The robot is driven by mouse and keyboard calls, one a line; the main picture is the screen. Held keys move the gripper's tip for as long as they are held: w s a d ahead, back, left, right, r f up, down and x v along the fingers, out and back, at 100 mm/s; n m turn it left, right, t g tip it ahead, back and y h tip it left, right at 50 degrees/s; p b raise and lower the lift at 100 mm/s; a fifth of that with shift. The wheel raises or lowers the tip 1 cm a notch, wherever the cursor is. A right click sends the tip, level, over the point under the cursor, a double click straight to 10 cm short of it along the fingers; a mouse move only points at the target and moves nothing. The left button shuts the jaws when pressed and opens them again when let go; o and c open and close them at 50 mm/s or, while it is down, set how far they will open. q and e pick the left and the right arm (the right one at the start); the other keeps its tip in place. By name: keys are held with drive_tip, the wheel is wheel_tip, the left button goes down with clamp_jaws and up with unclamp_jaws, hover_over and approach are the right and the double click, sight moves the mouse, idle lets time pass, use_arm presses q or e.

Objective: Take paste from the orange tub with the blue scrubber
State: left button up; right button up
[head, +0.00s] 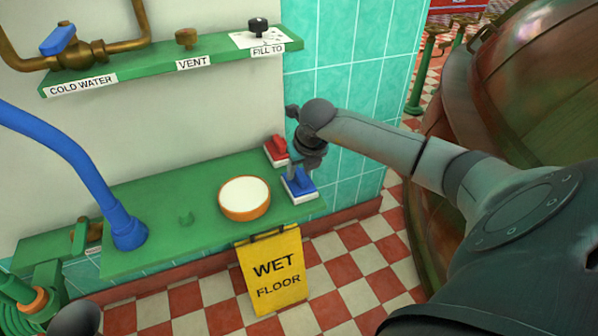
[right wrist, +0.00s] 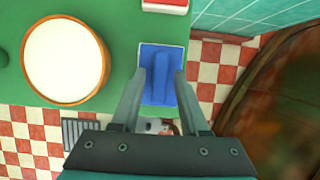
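The blue scrubber (head: 299,187) has a white base and lies at the right end of the green shelf. It also shows in the right wrist view (right wrist: 160,90), where its raised handle is between my fingertips. My right gripper (head: 297,170) points down at it, its fingers apart on either side of the handle; I see no clear grip. The same gripper shows in the right wrist view (right wrist: 161,80). The orange tub (head: 245,212), filled with white paste, stands on the shelf left of the scrubber. It shows in the right wrist view too (right wrist: 105,62). My left gripper is out of view.
A red scrubber (head: 277,150) lies just behind the blue one. A blue pipe (head: 90,175) meets the green shelf (head: 165,205) at left. A yellow wet floor sign (head: 272,272) stands in front. A large copper kettle (head: 545,90) is at right.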

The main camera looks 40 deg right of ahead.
clamp_jaws()
idle(1.1)
